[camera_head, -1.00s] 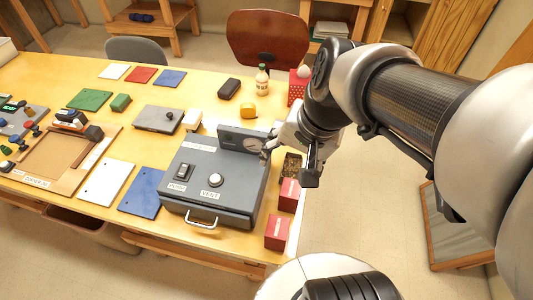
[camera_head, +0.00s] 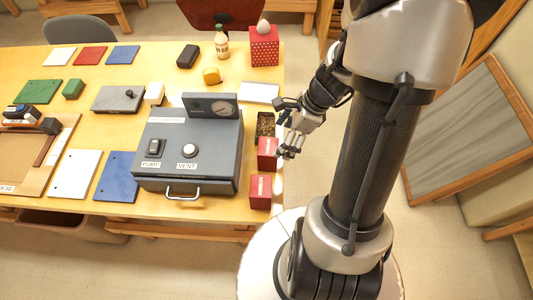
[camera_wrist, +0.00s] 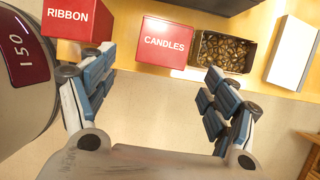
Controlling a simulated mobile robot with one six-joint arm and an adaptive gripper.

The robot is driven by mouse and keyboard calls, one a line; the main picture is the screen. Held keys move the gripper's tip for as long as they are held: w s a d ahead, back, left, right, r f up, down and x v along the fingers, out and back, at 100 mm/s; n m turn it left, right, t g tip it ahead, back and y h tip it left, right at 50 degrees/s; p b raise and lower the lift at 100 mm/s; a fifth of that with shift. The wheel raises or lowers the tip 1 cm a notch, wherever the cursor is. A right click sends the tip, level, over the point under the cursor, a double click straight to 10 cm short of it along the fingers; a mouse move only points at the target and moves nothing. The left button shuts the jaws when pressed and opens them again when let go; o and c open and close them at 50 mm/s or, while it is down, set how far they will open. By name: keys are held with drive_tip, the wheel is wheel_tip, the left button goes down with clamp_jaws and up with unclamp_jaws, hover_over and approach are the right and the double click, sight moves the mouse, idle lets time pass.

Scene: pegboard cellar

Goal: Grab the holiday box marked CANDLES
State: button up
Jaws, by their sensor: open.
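The red box marked CANDLES (camera_wrist: 165,42) lies ahead of my gripper in the wrist view, between and beyond the open fingers. It stands on the table's right edge, and in the head view it is the upper of two small red boxes (camera_head: 267,154). My gripper (camera_wrist: 157,103) is open and empty. In the head view my gripper (camera_head: 284,130) hangs just right of the table edge, beside the CANDLES box. A second red box marked RIBBON (camera_wrist: 78,18) is left of it in the wrist view; it is the nearer red box (camera_head: 260,191) in the head view.
An open tin of small brown pieces (camera_wrist: 222,52) adjoins the CANDLES box on the right in the wrist view. A white block (camera_wrist: 292,52) lies beyond it. A grey machine (camera_head: 188,160) stands left of the boxes. Floor is clear below the edge.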

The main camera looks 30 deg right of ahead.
sight(268, 153)
drive_tip(key=b+x, duration=0.5)
drive_tip(key=x, duration=0.5)
drive_tip(key=shift+w+a+f, duration=0.2)
drive_tip(key=shift+w+f, duration=0.05)
drive_tip(key=shift+f, duration=0.05)
drive_tip(key=shift+r, duration=0.1)
drive_tip(key=c, duration=1.2)
